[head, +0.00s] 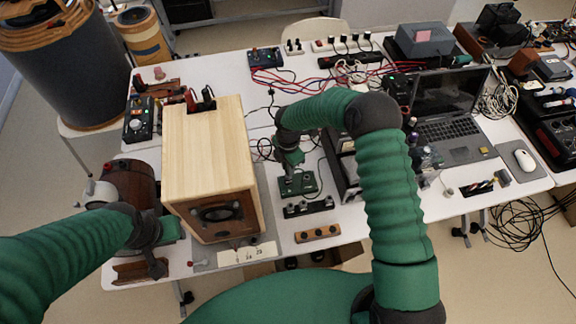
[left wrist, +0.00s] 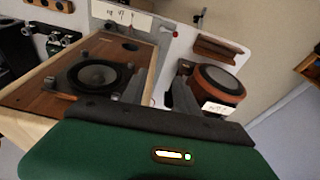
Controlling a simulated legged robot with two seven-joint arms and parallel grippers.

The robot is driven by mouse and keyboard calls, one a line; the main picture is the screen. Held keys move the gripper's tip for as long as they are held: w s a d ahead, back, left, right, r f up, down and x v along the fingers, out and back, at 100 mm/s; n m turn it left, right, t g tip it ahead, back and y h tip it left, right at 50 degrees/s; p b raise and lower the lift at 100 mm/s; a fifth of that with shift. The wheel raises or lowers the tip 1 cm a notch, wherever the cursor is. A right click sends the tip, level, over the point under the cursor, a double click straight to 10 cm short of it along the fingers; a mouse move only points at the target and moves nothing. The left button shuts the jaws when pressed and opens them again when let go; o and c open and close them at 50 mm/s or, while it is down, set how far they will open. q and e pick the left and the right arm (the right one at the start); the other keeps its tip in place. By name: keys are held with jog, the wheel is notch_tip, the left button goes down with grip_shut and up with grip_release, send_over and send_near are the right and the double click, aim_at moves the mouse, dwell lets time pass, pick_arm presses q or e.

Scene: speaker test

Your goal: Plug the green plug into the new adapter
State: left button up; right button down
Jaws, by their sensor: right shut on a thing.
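My right gripper (head: 291,168) points down over a small dark green box (head: 297,185) with round sockets on the table. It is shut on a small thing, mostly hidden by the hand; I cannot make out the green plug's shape. A black socket strip (head: 308,208) lies just in front of the green box. I cannot tell which of these is the new adapter, or whether the held thing touches the box.
A tall wooden speaker (head: 208,150) stands left of the sockets; its cone shows in the left wrist view (left wrist: 93,77). A wooden block (head: 317,233) lies at the front edge. A laptop (head: 455,130), a mouse (head: 523,160) and red cables (head: 290,80) lie right and behind.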

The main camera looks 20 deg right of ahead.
jog(key=shift+f+b, duration=0.6)
jog(key=shift+f, duration=0.3)
dwell(0.5)
jog(key=c, duration=1.3)
grip_release()
jog(key=shift+r, duration=0.1)
jog(key=shift+r+p, duration=2.9)
jog(key=shift+r, duration=0.9)
jog(key=s+d+r+m+t+b, duration=0.1)
jog(key=s+r+m+b, duration=0.1)
jog(key=s+m, duration=0.5)
jog(key=s+d+r+m+b, duration=0.2)
jog(key=s+r+m, duration=0.2)
jog(key=s+m, duration=0.3)
jog(key=s+d+r+m+t+b, duration=0.1)
jog(key=s+d+r+m+b, duration=0.1)
jog(key=s+r+m, duration=0.2)
jog(key=shift+s+m+t, duration=0.3)
jog(key=shift+s+m, duration=1.2)
jog(key=shift+m, duration=0.4)
